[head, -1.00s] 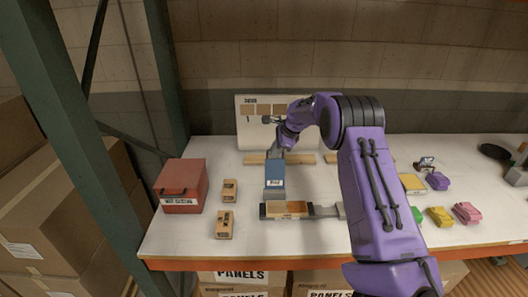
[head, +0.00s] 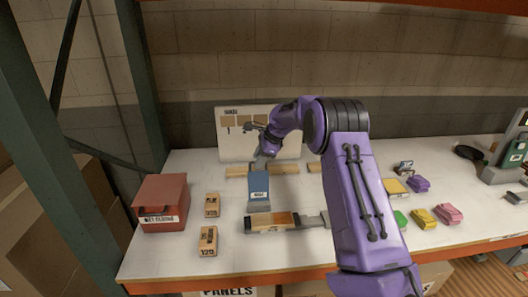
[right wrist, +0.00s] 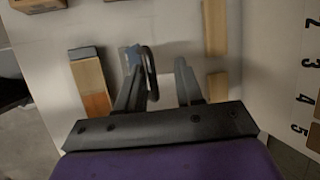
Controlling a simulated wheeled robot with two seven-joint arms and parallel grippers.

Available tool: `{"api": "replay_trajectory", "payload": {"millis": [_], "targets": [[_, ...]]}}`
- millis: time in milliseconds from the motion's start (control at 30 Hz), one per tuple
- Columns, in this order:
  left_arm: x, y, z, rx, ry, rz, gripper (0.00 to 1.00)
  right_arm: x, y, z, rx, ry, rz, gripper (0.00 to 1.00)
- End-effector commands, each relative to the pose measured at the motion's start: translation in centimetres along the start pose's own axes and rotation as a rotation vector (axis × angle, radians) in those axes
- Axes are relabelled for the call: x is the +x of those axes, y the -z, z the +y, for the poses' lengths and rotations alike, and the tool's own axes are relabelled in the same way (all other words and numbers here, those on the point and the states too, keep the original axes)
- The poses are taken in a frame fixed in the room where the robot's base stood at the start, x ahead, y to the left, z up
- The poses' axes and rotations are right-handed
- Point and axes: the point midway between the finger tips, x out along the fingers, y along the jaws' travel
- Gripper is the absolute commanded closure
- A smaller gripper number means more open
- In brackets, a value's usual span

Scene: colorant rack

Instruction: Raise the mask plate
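A blue plate (head: 258,187) with a white label, which I take for the mask plate, stands upright on a grey base left of centre on the table in the head view. My right gripper (head: 263,160) is at its top edge, partly behind it. In the right wrist view, the two fingers of my right gripper (right wrist: 165,85) are apart. A dark curved piece shows by the left finger, and a small blue patch (right wrist: 133,56) shows beyond that finger. I see no grip on the plate. My left gripper is not in view.
A grey holder with a wood-and-orange block (head: 270,222) lies in front of the plate. Two small wooden blocks (head: 209,240) and a red box (head: 160,203) stand to the left. A pale numbered board (head: 228,148) stands behind. Coloured pieces (head: 424,218) lie right of my arm.

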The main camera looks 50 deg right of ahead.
Motion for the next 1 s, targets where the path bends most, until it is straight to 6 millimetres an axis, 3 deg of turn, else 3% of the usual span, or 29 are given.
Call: {"api": "replay_trajectory", "payload": {"millis": [200, 333, 1000], "targets": [[1.3, -0.6, 0.1, 0.000, 0.000, 0.000, 1.00, -5.6, 0.2, -0.1, -0.001, 0.017, -0.004, 0.64], [1.5, -0.6, 0.1, 0.000, 0.000, 0.000, 1.00, -7.6, 0.1, -0.1, -0.003, 0.019, -0.004, 0.64], [1.5, -0.6, 0.1, 0.000, 0.000, 0.000, 1.00, -8.3, -0.1, -0.2, -0.004, 0.019, -0.004, 0.64]]}}
